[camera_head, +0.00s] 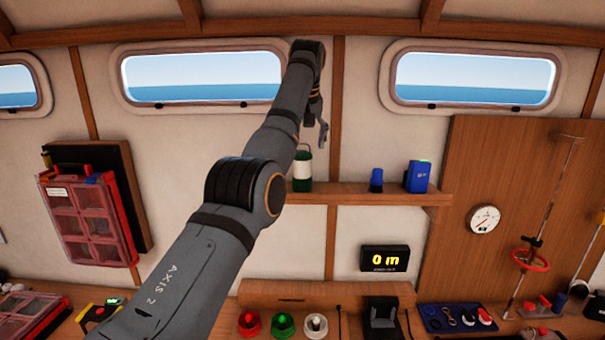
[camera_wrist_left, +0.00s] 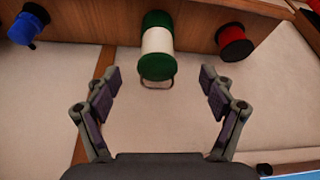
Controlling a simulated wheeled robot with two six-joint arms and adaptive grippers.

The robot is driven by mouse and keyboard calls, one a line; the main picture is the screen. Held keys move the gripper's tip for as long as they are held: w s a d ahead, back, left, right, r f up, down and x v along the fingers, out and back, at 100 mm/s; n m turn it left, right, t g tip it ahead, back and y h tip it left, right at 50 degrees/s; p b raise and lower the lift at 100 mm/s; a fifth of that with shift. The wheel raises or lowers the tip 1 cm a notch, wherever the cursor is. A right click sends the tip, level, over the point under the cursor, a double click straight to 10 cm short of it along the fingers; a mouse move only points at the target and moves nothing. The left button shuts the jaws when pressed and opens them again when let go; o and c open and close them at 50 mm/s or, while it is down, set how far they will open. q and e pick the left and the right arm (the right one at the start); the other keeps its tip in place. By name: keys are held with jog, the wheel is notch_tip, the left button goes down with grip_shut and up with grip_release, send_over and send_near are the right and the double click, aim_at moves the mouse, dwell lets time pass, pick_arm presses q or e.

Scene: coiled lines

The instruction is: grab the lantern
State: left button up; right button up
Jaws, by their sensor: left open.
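The lantern (camera_head: 302,172), a green and white cylinder, stands upright on the wall shelf, partly hidden behind my left arm in the head view. The left wrist view shows it upside down, with its white middle band (camera_wrist_left: 157,40), green ends and a thin wire handle. My left gripper (camera_head: 318,128) is above the shelf near the lantern's top. In the left wrist view its two fingers are spread wide and empty, with the lantern between and beyond them, not touched. My right gripper is out of view.
The shelf (camera_head: 336,194) also holds a blue cylinder (camera_head: 376,180) and a blue box (camera_head: 418,177) right of the lantern. A red spool-like object (camera_wrist_left: 233,43) is beside the lantern in the left wrist view. Red, green and white lamps (camera_head: 283,325) stand on the counter below.

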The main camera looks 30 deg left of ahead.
aim_at(302, 162)
pick_arm(q)
jog(key=shift+w+a+f, duration=0.25)
jog(key=shift+w+f, duration=0.15)
jog(key=shift+f, duration=0.15)
jog(key=shift+w+a+f, duration=0.25)
jog(key=shift+w+f, duration=0.1)
jog(key=shift+f, duration=0.15)
jog(key=p+x, duration=0.1)
jog(key=x, duration=0.3)
jog(key=shift+w+a, duration=0.1)
jog(key=shift+w, duration=0.15)
jog(key=shift+f+p, duration=0.3)
jog(key=shift+w+a+f, duration=0.15)
jog(key=shift+w+f, duration=0.05)
jog(key=shift+f, duration=0.15)
jog(key=shift+r, duration=0.1)
jog(key=c, duration=1.5)
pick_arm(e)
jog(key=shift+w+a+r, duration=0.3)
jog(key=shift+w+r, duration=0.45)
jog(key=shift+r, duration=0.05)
